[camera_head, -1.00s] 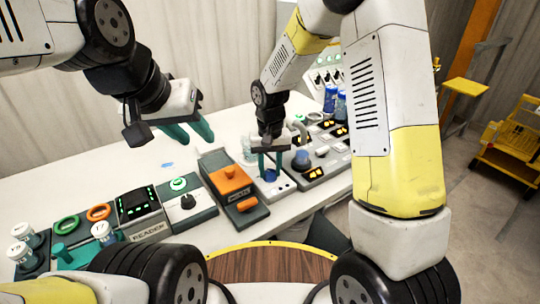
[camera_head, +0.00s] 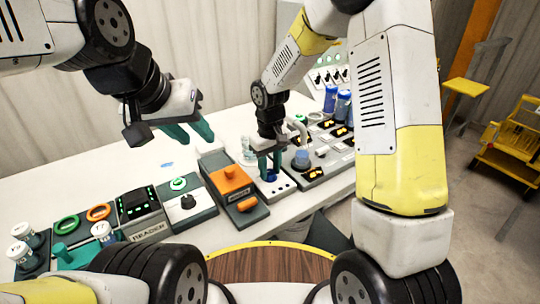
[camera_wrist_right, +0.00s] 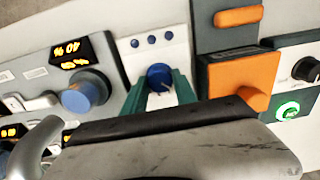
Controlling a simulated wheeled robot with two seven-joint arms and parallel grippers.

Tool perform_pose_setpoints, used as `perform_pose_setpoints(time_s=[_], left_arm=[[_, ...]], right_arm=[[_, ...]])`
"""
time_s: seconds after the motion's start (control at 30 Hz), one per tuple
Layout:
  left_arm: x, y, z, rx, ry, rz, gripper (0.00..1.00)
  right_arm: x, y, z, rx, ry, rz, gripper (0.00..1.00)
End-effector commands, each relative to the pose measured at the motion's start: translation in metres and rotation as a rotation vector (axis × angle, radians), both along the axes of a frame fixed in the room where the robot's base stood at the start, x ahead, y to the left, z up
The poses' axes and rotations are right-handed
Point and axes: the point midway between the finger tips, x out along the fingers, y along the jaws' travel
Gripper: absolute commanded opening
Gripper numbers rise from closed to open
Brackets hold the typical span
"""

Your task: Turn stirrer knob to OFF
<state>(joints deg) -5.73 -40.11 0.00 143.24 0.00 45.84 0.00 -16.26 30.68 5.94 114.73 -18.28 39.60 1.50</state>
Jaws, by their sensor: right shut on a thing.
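The blue stirrer knob (camera_wrist_right: 160,77) sits on a pale panel (camera_wrist_right: 149,38) with a row of small blue dots. In the right wrist view the green fingers of my right gripper (camera_wrist_right: 160,88) stand on both sides of this knob and are shut on it. In the head view my right gripper (camera_head: 269,165) points down at the blue knob (camera_head: 270,177), which its fingers partly hide. The knob's marking is too small to read for its setting. My left gripper (camera_head: 190,132) is open and empty above the back of the table.
A unit with an orange block (camera_head: 231,178) stands left of the knob panel. A larger blue knob with yellow displays (camera_wrist_right: 86,92) is on the other side. The reader (camera_head: 139,212), a black-knob unit (camera_head: 188,203) and coloured rings stand further left.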

Motion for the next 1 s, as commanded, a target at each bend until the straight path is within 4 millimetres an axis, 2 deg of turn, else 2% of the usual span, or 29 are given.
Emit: perform_pose_setpoints(time_s=[0.27,0.3,0.4,0.77,1.0], left_arm=[[0.000,0.000,0.000,0.000,0.000,0.000,0.36],[0.000,0.000,0.000,0.000,0.000,0.000,0.36],[0.000,0.000,0.000,0.000,0.000,0.000,0.36],[0.000,0.000,0.000,0.000,0.000,0.000,0.36],[0.000,0.000,0.000,0.000,0.000,0.000,0.36]], right_arm=[[0.001,0.000,0.001,-0.001,-0.003,0.002,0.00],[0.001,0.000,0.001,-0.001,-0.003,0.002,0.37],[0.001,0.000,0.001,0.000,-0.002,0.002,0.55],[0.001,0.000,0.004,0.000,-0.002,0.001,0.55],[0.002,0.000,0.041,0.002,-0.006,-0.001,0.55]])
